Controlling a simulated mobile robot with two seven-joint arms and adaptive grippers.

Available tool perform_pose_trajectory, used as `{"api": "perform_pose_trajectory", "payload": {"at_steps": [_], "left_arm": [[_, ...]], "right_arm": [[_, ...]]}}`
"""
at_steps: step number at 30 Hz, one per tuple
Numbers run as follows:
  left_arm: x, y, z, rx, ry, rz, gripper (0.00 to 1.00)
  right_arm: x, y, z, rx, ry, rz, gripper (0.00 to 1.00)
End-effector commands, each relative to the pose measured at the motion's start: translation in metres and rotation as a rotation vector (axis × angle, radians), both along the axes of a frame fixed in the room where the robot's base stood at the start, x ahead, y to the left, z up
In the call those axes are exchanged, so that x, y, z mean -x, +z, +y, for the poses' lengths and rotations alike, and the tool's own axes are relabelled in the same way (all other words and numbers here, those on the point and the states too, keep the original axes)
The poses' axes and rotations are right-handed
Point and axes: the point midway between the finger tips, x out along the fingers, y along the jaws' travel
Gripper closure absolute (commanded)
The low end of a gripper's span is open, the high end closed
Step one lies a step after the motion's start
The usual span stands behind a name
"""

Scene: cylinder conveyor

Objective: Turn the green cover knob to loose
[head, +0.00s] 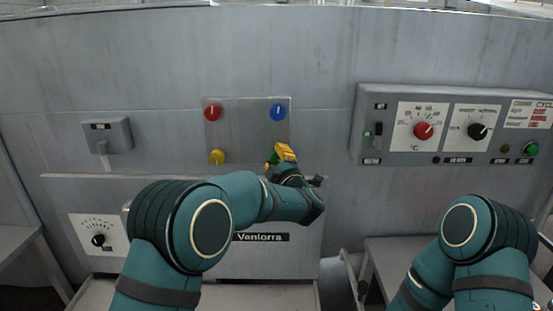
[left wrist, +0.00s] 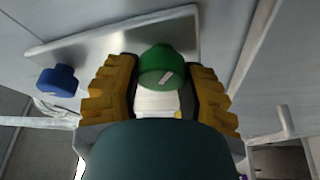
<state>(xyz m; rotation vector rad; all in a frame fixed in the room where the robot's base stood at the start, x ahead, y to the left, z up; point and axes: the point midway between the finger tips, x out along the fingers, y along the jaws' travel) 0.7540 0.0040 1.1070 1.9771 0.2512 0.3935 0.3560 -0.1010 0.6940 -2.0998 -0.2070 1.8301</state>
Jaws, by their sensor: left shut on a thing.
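The green cover knob (head: 273,158) is at the lower right corner of a grey square plate (head: 245,128) on the wall, mostly hidden by my left gripper (head: 284,152) in the head view. In the left wrist view the green knob (left wrist: 158,66) sits between the yellow fingers of my left gripper (left wrist: 160,78), which is shut on it. A pale mark on the knob's face lies at a slant. My right arm shows at the lower right of the head view, but its gripper is out of view.
The plate also carries a red knob (head: 212,112), a blue knob (head: 278,112) and a yellow knob (head: 217,157). A control panel (head: 392,150) with dials projects at the right. A small grey box (head: 107,134) is at the left. A dial (head: 98,240) is lower left.

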Motion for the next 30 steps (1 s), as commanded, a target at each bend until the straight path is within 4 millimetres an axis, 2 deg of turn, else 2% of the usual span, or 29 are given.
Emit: {"api": "perform_pose_trajectory", "payload": {"at_steps": [30], "left_arm": [[-0.0007, -0.0007, 0.0013, 0.969, -0.001, -0.006, 0.94]], "right_arm": [[0.0001, 0.0001, 0.0, 0.0, 0.0, 0.0, 1.0]]}}
